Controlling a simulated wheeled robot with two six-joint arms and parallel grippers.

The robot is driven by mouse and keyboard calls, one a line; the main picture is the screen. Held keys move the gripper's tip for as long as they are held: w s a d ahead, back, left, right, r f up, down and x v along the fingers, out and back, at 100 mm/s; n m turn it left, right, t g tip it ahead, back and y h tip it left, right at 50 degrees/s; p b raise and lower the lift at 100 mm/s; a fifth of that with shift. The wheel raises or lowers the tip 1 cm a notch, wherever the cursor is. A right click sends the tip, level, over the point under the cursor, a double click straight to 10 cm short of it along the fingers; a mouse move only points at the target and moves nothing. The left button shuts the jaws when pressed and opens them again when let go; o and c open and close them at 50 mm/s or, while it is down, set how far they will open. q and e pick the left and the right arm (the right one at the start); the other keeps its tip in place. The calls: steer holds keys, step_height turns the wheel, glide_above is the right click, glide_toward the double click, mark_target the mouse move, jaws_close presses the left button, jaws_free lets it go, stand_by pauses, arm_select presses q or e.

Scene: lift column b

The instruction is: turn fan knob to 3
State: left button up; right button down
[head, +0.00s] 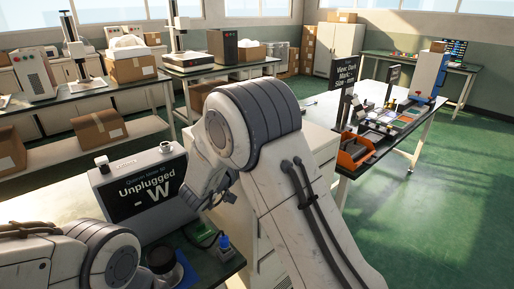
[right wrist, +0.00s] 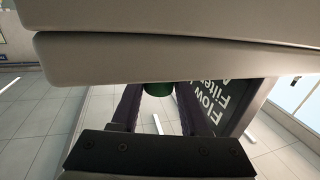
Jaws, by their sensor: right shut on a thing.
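A dark display (right wrist: 225,110) reading "Flow", "Filter" stands right of the fingers. In the head view a meter (head: 143,190) reads "Unplugged - W" on the near bench. A blue item (head: 224,243) lies close by. Benches stand behind; green floor is open at right.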

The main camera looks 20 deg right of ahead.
steer(key=shift+r, duration=0.2)
steer(key=shift+c, duration=2.1)
jaws_free()
steer(key=shift+d, duration=0.1)
steer(key=shift+f, duration=0.1)
steer(key=shift+s+a, duration=0.2)
steer(key=shift+a, duration=0.25)
steer(key=v, duration=0.9)
steer(key=shift+s+a, duration=0.15)
steer(key=shift+c, duration=0.2)
